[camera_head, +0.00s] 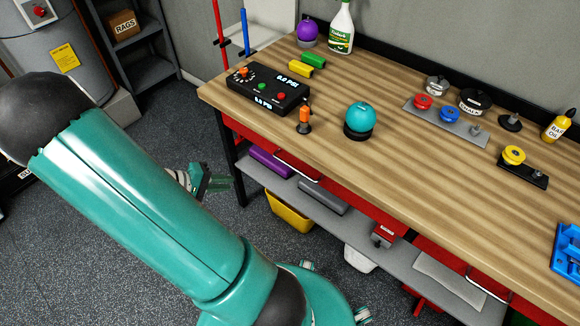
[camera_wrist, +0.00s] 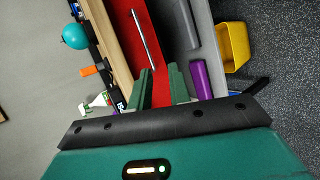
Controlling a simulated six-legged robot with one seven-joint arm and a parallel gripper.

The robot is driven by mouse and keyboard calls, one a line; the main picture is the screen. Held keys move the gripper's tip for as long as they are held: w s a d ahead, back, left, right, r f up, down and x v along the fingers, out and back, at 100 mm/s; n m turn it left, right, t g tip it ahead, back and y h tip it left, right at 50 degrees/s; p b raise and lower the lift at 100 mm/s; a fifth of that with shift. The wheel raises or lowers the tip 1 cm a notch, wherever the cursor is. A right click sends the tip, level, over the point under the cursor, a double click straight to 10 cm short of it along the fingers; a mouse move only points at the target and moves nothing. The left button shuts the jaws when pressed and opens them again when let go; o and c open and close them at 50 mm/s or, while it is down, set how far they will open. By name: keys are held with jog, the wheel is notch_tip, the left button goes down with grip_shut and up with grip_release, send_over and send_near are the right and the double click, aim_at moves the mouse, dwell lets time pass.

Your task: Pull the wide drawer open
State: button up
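A long red drawer front (camera_head: 347,192) sits under the workbench's front edge, partly hidden by the top. Its silver bar handle (camera_head: 297,166) stands out from it. In the wrist view the red front (camera_wrist: 120,17) and the handle (camera_wrist: 145,40) lie beyond my fingers, with the picture turned sideways. My gripper (camera_wrist: 161,76) is open, its two green fingers apart with nothing between them. In the head view my gripper (camera_head: 219,183) is left of the bench's front, apart from the handle. I see no gap showing the drawer pulled out.
A second red drawer with a handle (camera_head: 476,286) is further right. The lower shelf (camera_head: 390,262) holds a purple roll (camera_head: 270,163) and a grey roll (camera_head: 322,197). A yellow bin (camera_head: 289,211) stands below. A black bench leg (camera_head: 238,180) is near my gripper.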

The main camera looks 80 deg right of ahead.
aim_at(293, 168)
jog(key=s+d+f+g+h, duration=0.1)
jog(key=s+d+f, duration=0.2)
jog(key=s+d, duration=0.2)
jog(key=s+d+f+h, duration=0.1)
jog(key=s+d+f, duration=0.1)
jog(key=s+d, duration=0.3)
jog(key=s+d+f+g+h, duration=0.1)
jog(key=s+d+f, duration=0.2)
jog(key=s+d, duration=0.3)
jog(key=shift+d+f+g, duration=0.3)
jog(key=shift+d, duration=0.1)
jog(key=shift+w, duration=0.1)
grip_shut()
